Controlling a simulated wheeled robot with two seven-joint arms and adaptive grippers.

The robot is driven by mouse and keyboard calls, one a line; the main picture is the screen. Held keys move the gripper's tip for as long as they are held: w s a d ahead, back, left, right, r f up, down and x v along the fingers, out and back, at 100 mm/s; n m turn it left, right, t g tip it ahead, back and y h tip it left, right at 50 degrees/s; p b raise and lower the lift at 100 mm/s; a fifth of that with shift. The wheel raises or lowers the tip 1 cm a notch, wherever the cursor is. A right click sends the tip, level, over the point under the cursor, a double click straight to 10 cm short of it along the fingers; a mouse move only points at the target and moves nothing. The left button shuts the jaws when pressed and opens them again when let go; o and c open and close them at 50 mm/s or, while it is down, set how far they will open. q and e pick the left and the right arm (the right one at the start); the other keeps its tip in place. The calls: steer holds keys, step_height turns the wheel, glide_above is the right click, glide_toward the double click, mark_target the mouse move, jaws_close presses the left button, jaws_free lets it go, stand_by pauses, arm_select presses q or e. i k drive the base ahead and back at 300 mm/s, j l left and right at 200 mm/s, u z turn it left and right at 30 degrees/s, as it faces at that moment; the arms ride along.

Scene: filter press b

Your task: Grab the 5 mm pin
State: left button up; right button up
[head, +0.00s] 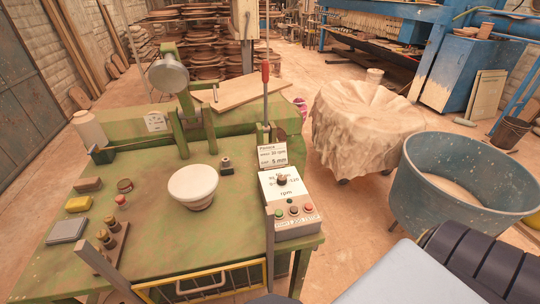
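Several small pins with dark brass-coloured knobs (108,236) stand in a row on a dark strip at the front left of the green work table (150,240). Their sizes are too small to read, so I cannot tell which is the 5 mm one. A small dark block with a light top (226,166) stands apart, right of the white bowl (193,186). A card (272,156) above the control box shows "5 mm".
The control box (290,205) with knob and buttons stands at the table's right. A yellow-and-black guard (200,284) runs along the front edge. A blue tub (450,170) stands right.

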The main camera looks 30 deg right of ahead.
mark_target(109, 218)
steer(key=i+j, duration=0.1)
steer(key=j, duration=0.55)
steer(key=i+j+z, duration=0.15)
steer(key=j, duration=0.5)
